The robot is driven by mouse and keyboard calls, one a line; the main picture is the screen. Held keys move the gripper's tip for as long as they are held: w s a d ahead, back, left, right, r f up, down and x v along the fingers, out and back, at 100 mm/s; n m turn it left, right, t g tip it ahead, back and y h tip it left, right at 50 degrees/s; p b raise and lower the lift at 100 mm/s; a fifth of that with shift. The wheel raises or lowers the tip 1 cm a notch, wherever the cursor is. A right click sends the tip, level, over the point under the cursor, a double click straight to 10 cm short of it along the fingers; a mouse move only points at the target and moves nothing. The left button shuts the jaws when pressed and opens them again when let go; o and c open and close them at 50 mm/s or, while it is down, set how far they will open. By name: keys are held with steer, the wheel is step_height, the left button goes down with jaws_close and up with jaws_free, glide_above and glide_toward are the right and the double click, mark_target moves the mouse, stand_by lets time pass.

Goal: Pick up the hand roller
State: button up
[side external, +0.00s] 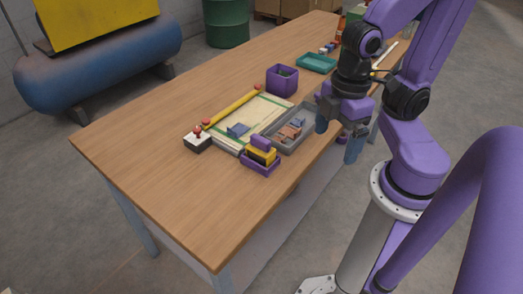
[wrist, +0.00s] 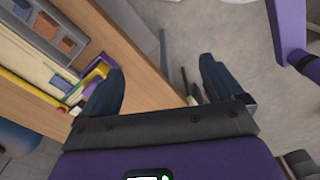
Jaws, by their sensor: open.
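No object is plainly recognisable as the hand roller. A long yellow rod with red ends (side external: 232,107) lies along the far edge of a pale, green-edged board (side external: 247,117). A yellow and black piece with a purple top (side external: 261,152) sits in a small purple holder (side external: 260,168) at the board's near corner; I cannot tell which of these it is. My gripper (side external: 338,135) is open and empty, pointing down at the table's right edge, beyond the grey tray. In the wrist view the open fingers (wrist: 158,70) straddle the table edge and floor, with the purple holder (wrist: 96,72) left of them.
The grey tray (side external: 296,138) holds several small blocks. A white box with a red knob (side external: 198,142) stands left of the board. A purple bin (side external: 282,80) and a teal tray (side external: 316,63) stand farther back. The wooden table's (side external: 150,140) left side is clear.

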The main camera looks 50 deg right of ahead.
steer(key=n, duration=0.5)
glide_toward(261, 138)
steer(key=f, duration=1.2)
steer(key=shift+w+a+f, duration=0.15)
steer(key=shift+a+f, duration=0.05)
steer(key=shift+f, duration=0.2)
steer(key=c, duration=1)
steer(key=shift+o, duration=0.2)
steer(key=shift+r, duration=0.15)
